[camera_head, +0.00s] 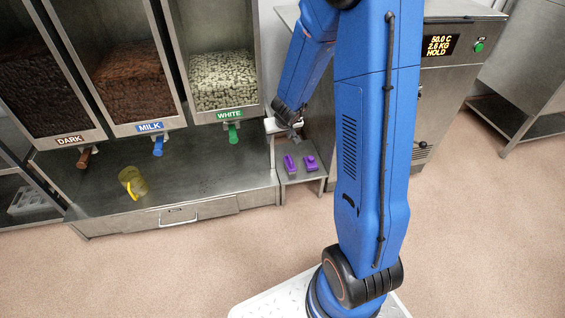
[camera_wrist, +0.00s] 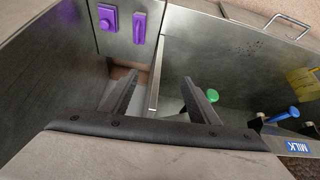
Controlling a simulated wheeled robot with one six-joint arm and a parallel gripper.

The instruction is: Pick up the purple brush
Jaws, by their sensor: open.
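Two purple things lie apart on a small grey side shelf (camera_head: 300,177). One is a narrow purple piece (camera_head: 291,164), on the left in the head view and on the right in the wrist view (camera_wrist: 139,27). The other is a wider purple piece with a raised knob (camera_head: 310,162), which is on the left in the wrist view (camera_wrist: 108,17). I cannot tell for sure which is the brush. My gripper (camera_wrist: 161,80) is open and empty. In the head view my gripper (camera_head: 293,133) is above the shelf's back part, apart from both purple pieces.
Left of the shelf is a steel counter (camera_head: 200,187) with a yellow jug (camera_head: 132,183). Above it are hoppers with brown, blue and green (camera_head: 233,133) taps. A steel machine with a display (camera_head: 440,46) stands right of the arm. The floor in front is clear.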

